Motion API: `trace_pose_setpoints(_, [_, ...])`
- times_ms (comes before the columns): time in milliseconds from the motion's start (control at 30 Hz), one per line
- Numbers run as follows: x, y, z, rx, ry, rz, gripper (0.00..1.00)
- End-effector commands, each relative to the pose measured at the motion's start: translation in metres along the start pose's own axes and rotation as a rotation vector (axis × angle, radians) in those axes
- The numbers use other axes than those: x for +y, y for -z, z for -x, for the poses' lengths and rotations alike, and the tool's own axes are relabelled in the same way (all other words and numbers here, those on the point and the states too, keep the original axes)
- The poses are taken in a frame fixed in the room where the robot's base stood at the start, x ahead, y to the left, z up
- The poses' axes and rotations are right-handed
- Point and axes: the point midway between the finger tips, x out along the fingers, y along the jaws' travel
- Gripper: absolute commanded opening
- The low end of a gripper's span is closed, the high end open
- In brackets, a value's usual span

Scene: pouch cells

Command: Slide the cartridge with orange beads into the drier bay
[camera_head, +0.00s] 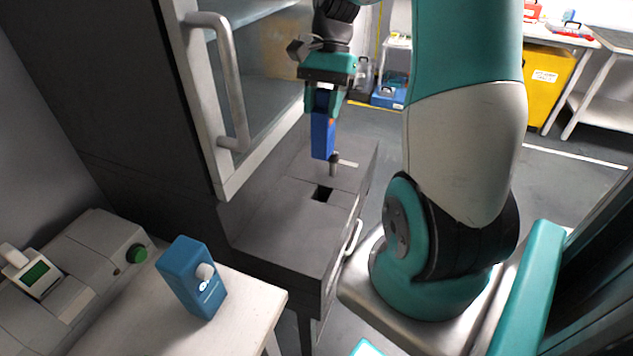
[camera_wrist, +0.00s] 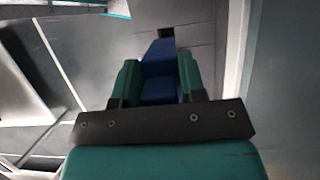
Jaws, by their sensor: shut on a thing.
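My gripper (camera_head: 323,104) is shut on a blue cartridge (camera_head: 323,137), which hangs roughly upright below the jaws. A small orange patch shows near its top right in the head view. In the wrist view the blue cartridge (camera_wrist: 159,60) sits between the two green fingers (camera_wrist: 159,82). A dark square opening (camera_head: 322,193), which looks like the drier bay, is in the top of a grey drawer-like unit (camera_head: 275,240). The cartridge is above this opening and apart from it. Another blue box (camera_head: 190,280) with a white knob stands on the white table; no beads can be seen on it.
A small post with a lever (camera_head: 335,165) stands beside the opening. A glass cabinet door with a pale handle (camera_head: 232,90) is just left of my gripper. A grey device with a green button (camera_head: 137,254) sits on the white table (camera_head: 245,300). Open floor lies behind.

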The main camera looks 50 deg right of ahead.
Motion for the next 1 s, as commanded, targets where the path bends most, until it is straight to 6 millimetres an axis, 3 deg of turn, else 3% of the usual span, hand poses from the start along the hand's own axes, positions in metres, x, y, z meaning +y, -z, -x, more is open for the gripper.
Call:
trace_pose_setpoints(33, [0.0, 0.006, -0.017, -0.004, -0.004, 0.0, 0.0])
trace_pose_setpoints(200, [0.0, 0.024, -0.061, -0.006, -0.004, -0.001, 0.0])
trace_pose_setpoints(400, [0.0, 0.039, -0.097, -0.003, -0.003, 0.001, 0.0])
trace_pose_setpoints(567, [0.0, 0.045, -0.108, -0.001, -0.002, 0.0, 0.0])
trace_pose_setpoints(800, [0.0, 0.058, -0.14, -0.002, -0.002, 0.001, 0.0])
trace_pose_setpoints(1000, [-0.001, 0.06, -0.145, 0.002, 0.0, 0.001, 0.0])
